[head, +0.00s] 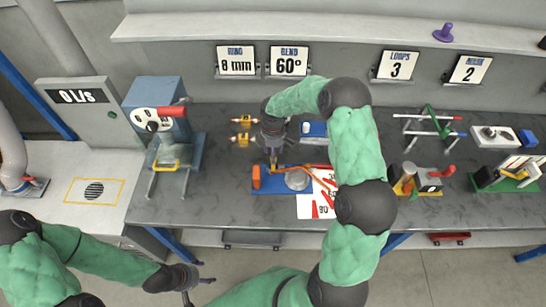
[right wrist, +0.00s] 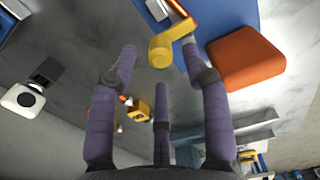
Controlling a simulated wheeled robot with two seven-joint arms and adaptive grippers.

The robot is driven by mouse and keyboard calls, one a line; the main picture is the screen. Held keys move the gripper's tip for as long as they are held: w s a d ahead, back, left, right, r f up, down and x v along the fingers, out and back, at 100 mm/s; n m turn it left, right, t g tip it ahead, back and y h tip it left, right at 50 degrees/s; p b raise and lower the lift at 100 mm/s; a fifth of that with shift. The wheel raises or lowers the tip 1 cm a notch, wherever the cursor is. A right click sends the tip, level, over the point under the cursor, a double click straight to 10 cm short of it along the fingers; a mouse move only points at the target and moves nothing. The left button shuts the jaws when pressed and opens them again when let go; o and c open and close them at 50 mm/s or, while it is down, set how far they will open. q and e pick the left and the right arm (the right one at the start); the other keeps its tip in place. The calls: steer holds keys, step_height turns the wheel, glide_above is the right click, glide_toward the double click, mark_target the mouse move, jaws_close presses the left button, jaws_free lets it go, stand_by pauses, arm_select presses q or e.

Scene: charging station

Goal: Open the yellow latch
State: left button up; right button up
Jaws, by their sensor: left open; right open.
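The yellow latch (right wrist: 170,45) shows in the right wrist view as a bent lever with a round end. It sits beside an orange block (right wrist: 245,62) at the blue board (right wrist: 225,18). My right gripper (right wrist: 163,66) is open, and its purple fingers point toward the latch, with the latch's round end between the two outer fingertips. I cannot tell whether they touch. In the head view the right gripper (head: 273,157) is over the blue board (head: 268,188), largely hiding the latch. My left gripper (head: 201,287) is open and empty, low in front of the bench.
The grey bench (head: 225,205) also holds a blue machine with a red handle (head: 158,120) at left. White sheets with red marks (head: 312,208) lie right of the board. Several fixtures stand farther right. An upper shelf (head: 210,27) runs along the back.

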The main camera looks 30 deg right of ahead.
steer(key=shift+f, duration=1.7)
jaws_close()
